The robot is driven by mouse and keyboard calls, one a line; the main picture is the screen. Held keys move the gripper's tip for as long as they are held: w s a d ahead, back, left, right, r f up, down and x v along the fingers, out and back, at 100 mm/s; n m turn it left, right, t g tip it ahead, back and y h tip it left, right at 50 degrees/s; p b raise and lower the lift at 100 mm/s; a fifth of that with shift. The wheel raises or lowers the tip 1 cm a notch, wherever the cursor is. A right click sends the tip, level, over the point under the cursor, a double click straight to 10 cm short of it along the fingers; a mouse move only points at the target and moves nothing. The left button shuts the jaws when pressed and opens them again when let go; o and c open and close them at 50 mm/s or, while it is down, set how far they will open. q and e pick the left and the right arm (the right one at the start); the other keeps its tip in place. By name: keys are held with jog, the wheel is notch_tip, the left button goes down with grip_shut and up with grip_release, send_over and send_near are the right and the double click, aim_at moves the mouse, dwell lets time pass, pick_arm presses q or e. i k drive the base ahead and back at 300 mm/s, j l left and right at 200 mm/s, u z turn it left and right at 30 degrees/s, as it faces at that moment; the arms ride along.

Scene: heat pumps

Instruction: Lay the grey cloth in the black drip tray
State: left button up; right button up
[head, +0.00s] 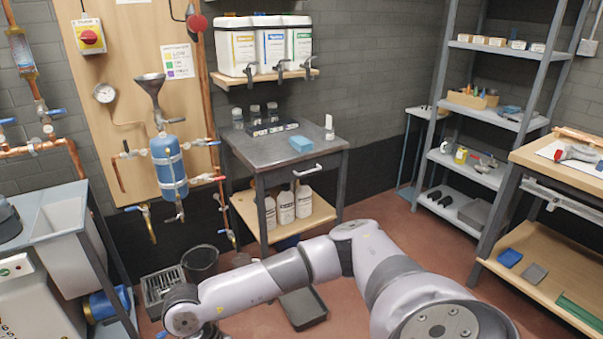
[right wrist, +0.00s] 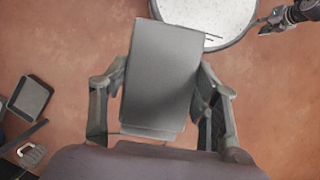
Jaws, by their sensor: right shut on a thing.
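The grey cloth (right wrist: 163,75) shows in the right wrist view as a flat, stiff-looking rectangle. My right gripper (right wrist: 160,92) is shut on it, with one finger at each side, above the red floor. The black drip tray (head: 302,308) lies on the floor in the head view, partly behind my arm. A dark-rimmed tray (right wrist: 31,97), apparently the same one, lies left of the cloth in the right wrist view, apart from it. My right gripper is out of sight in the head view. A dark part that looks like my left gripper (right wrist: 290,14) shows at the top right; its jaws are unclear.
A dark workbench (head: 285,148) with a blue sponge-like block stands behind the tray. A black bucket (head: 200,262) and a grey crate (head: 163,290) stand on the floor to the left. A grey shelf rack (head: 480,124) and a wooden bench (head: 545,270) stand at the right.

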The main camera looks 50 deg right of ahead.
aim_at(302, 304)
jog(key=i+l, duration=0.1)
jog(key=l, duration=0.4)
jog(key=i+l, duration=0.1)
jog(key=l, duration=0.45)
jog(key=i+l+z, duration=0.1)
jog(key=l, duration=0.4)
jog(key=i+l, duration=0.1)
jog(key=l, duration=0.4)
jog(key=i+l, duration=0.1)
jog(key=l, duration=0.45)
